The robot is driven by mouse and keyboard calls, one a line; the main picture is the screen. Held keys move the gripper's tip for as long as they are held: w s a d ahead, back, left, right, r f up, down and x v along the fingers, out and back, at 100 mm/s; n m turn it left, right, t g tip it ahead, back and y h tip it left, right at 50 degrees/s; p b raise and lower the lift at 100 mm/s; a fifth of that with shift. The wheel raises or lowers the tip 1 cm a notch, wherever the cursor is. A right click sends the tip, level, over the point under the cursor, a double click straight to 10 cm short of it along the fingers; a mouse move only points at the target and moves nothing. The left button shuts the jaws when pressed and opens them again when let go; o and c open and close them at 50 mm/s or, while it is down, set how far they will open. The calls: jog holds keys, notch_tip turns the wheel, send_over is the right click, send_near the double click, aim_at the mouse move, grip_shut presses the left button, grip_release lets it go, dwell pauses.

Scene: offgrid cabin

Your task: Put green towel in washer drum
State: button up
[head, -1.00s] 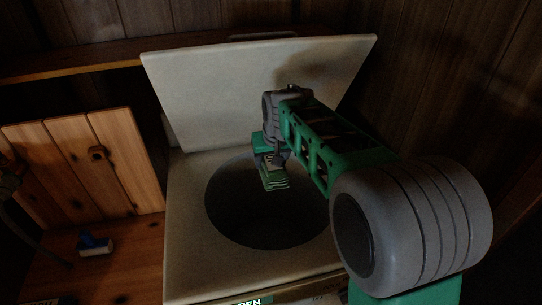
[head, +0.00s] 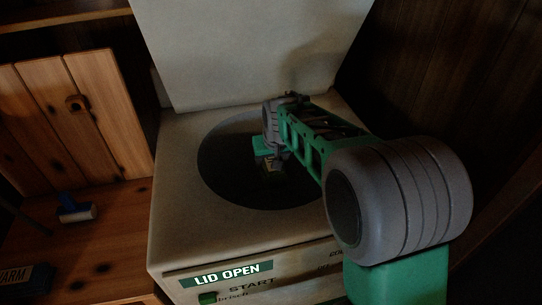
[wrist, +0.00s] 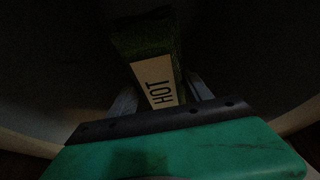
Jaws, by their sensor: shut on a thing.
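The green towel (wrist: 145,38) is folded and carries a white label reading HOT. My gripper (wrist: 165,95) is shut on it in the wrist view. In the head view my gripper (head: 268,168) is in the round opening of the washer drum (head: 222,178), below the rim level as far as I can tell. The towel is mostly lost in the dark there. The drum's dark wall surrounds the towel in the wrist view. The drum's bottom is too dark to make out.
The washer lid (head: 250,50) stands raised behind the opening. The front panel has a LID OPEN sign (head: 228,274) and START lettering. A wooden shelf at left holds a blue and white item (head: 76,210) and a WARM sign (head: 22,278).

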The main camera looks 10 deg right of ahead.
notch_tip(320, 180, down, 22)
jog(key=b, duration=1.3)
jog(key=shift+r, duration=0.2)
jog(key=o, duration=1.5)
